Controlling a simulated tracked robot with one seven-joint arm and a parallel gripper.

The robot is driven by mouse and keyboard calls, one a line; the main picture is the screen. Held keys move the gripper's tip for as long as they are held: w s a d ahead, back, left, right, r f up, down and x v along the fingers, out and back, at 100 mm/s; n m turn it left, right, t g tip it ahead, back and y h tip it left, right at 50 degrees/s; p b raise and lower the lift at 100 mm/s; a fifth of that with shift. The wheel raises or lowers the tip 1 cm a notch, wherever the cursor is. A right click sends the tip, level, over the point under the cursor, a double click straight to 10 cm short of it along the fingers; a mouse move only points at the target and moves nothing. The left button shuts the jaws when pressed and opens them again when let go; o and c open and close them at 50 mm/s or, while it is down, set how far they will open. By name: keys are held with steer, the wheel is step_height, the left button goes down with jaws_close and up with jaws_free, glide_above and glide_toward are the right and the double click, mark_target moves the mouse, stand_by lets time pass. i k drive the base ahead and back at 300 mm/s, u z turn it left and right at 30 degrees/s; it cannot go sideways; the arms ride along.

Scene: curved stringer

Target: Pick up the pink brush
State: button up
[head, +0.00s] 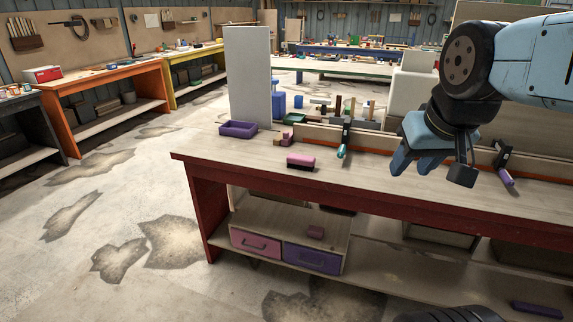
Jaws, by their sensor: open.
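The pink brush (301,161) lies on the bench top (240,157), left of the middle and close to its front edge. Its pink body is on top, with a dark strip of bristles beneath. My gripper (402,165) is at the right, above the bench and well to the right of the brush. Its blue fingers point down and left, and it is open with nothing seen between the fingers. The brush is not touched by the gripper and is fully in view.
A clamp with a teal handle (342,151) stands between brush and gripper. Another clamp with a purple handle (505,177) is at right. A grey panel (248,78) rises behind.

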mark_target(298, 161)
steer(key=z, duration=0.15)
steer(key=i, duration=0.95)
steer(key=u, duration=0.1)
